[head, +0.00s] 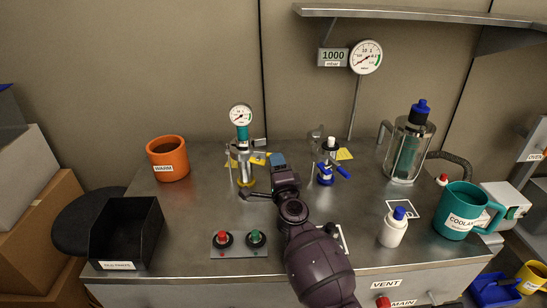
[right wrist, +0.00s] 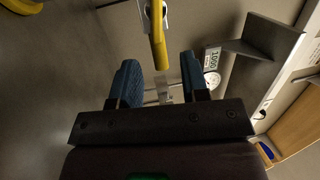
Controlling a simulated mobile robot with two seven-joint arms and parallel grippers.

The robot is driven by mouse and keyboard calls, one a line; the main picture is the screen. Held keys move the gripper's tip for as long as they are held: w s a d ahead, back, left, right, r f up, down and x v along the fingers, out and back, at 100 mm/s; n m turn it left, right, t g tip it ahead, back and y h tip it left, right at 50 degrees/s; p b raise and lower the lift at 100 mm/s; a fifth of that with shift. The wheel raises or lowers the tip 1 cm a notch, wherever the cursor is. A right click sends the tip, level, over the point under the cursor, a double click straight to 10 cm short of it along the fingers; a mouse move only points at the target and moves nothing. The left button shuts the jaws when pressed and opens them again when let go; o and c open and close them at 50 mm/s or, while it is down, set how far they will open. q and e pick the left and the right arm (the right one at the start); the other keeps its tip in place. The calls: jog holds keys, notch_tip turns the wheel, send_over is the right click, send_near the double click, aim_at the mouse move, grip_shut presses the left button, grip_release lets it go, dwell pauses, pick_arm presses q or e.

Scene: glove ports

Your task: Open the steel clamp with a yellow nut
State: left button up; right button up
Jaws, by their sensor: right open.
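The steel clamp with a yellow nut (head: 247,183) is on the gauge stand, left of centre on the bench in the head view. A round gauge and a teal section stand above it. My right gripper (head: 278,160) is just right of this stand, its dark arm coming from the bottom. In the right wrist view my right gripper (right wrist: 161,78) is open, with blue fingers apart. A yellow-ended bar (right wrist: 157,48) shows between and beyond the fingers; I cannot tell whether it touches them. My left gripper is not in view.
A second fitting with blue parts (head: 326,175) stands right of my gripper. An orange mug (head: 168,159) is at left, a glass vessel (head: 407,150) at right. A button panel (head: 239,245), black bin (head: 125,235), white bottle (head: 394,230) and teal jug (head: 461,211) are nearer.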

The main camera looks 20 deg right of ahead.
aim_at(255, 156)
jog(key=shift+b+x, duration=0.3)
jog(key=shift+x, duration=1.65)
jog(key=shift+c, duration=0.4)
grip_shut()
